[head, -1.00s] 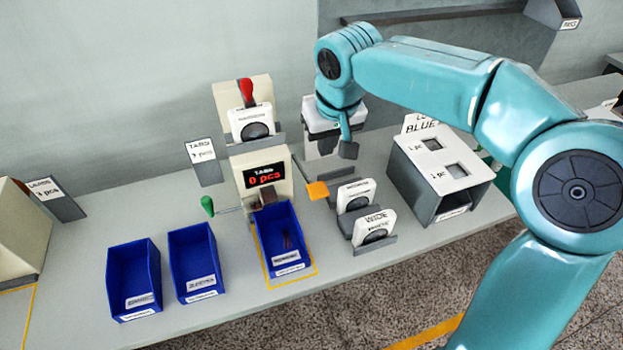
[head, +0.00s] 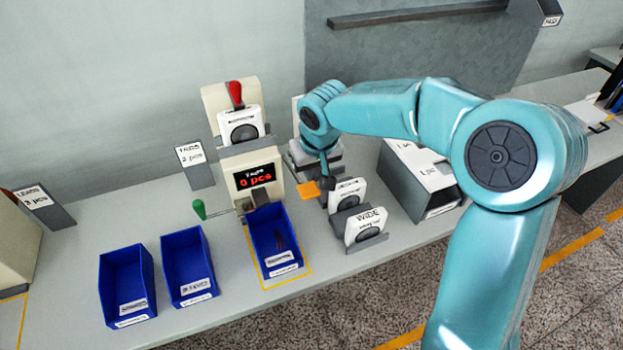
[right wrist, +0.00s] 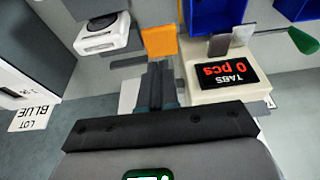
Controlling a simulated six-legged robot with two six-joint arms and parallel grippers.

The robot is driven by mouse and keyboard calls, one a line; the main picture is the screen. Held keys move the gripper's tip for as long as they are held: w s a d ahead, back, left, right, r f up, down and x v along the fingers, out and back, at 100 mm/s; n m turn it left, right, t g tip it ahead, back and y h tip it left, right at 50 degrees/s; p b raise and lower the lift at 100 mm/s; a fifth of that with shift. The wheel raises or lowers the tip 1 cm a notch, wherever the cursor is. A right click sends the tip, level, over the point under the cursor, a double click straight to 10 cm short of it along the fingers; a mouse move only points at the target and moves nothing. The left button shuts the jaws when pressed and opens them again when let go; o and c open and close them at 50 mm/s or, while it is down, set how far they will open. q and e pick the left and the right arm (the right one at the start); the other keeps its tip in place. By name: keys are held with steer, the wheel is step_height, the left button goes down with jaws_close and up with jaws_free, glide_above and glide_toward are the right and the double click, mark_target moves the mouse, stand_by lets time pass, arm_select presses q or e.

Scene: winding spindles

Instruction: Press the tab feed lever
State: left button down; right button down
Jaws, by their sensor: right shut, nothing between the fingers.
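The tab machine with the red "TABS 0 pcs" display (head: 255,175) stands mid-table; the display also shows upside down in the right wrist view (right wrist: 221,75). An orange paddle lever (head: 308,191) sticks out at its right side. A lever with a green knob (head: 198,209) sticks out at its left, and a red-handled lever (head: 236,95) stands on top. My right gripper (head: 327,183) is shut and empty, just right of the orange paddle. In the right wrist view its fingers (right wrist: 159,72) point at the paddle (right wrist: 159,41); I cannot tell if they touch. My left gripper is not in view.
White-faced spools, one marked WIDE (head: 366,225), stand close right of the paddle. A grey box (head: 405,190) is farther right.

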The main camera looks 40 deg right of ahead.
mark_target(310, 188)
step_height(310, 188, down, 3)
steer(key=shift+w+f, duration=0.1)
steer(key=shift+f, duration=0.2)
